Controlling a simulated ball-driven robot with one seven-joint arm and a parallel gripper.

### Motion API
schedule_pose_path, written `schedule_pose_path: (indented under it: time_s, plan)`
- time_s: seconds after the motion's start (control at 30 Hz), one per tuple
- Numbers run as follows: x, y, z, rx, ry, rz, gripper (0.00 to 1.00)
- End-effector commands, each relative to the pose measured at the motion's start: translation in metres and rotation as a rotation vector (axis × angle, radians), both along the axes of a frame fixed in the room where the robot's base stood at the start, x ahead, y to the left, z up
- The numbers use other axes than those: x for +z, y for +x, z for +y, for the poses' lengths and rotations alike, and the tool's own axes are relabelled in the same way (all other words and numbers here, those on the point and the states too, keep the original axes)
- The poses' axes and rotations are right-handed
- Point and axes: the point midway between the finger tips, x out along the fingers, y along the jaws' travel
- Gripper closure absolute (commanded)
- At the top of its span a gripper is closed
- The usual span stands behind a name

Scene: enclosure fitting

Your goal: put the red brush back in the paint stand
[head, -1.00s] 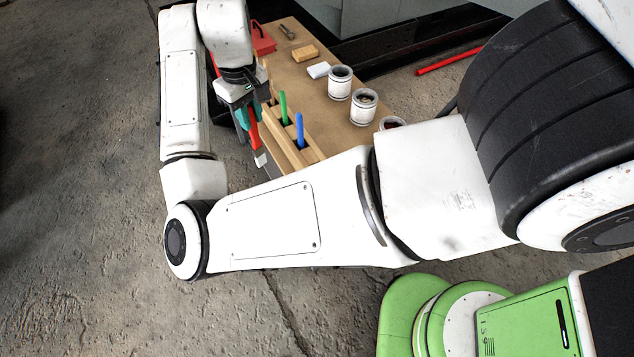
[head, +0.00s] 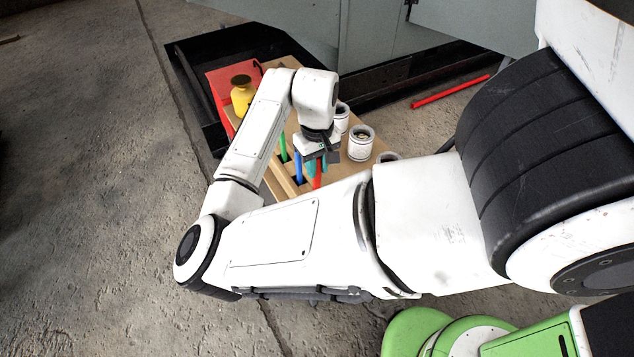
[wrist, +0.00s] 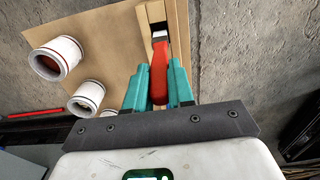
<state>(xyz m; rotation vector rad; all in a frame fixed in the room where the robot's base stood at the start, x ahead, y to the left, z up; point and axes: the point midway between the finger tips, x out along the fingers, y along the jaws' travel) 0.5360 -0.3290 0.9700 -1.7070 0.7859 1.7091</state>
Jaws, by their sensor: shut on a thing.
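The red brush (head: 317,178) is in my gripper (head: 316,163), held over the near right end of the wooden paint stand (head: 286,187). In the wrist view the teal fingers of my gripper (wrist: 160,70) are closed on the red brush (wrist: 159,84), and its far end lies over the dark slot between the stand's pale rails (wrist: 146,34). I cannot tell whether the brush's tip is inside the slot. A green brush (head: 283,149) and a blue brush (head: 298,166) stand in the paint stand to the left. My arm hides part of the stand.
Several white paint cans stand on the board, one (head: 361,143) just right of my gripper; two show large in the wrist view (wrist: 54,59). A yellow bottle (head: 242,97) stands by a red tray (head: 222,84) at the far left. A red bar (head: 450,91) lies on the floor.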

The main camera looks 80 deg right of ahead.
Motion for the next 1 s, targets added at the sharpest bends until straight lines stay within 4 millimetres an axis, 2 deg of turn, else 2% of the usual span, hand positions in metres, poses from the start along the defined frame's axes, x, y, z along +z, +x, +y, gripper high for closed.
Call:
schedule_pose_path:
  time_s: [0.1,0.27,0.53,0.97,1.0]
  plan:
    - [-0.016,0.0,0.0,0.001,0.001,0.001,1.0]
    - [-0.026,0.0,0.0,0.0,0.0,0.001,1.0]
    - [-0.062,0.0,0.0,0.001,0.0,0.0,1.0]
    - [-0.07,0.0,0.0,0.0,-0.001,0.0,1.0]
    - [-0.07,0.0,0.0,-0.001,-0.001,-0.001,0.74]
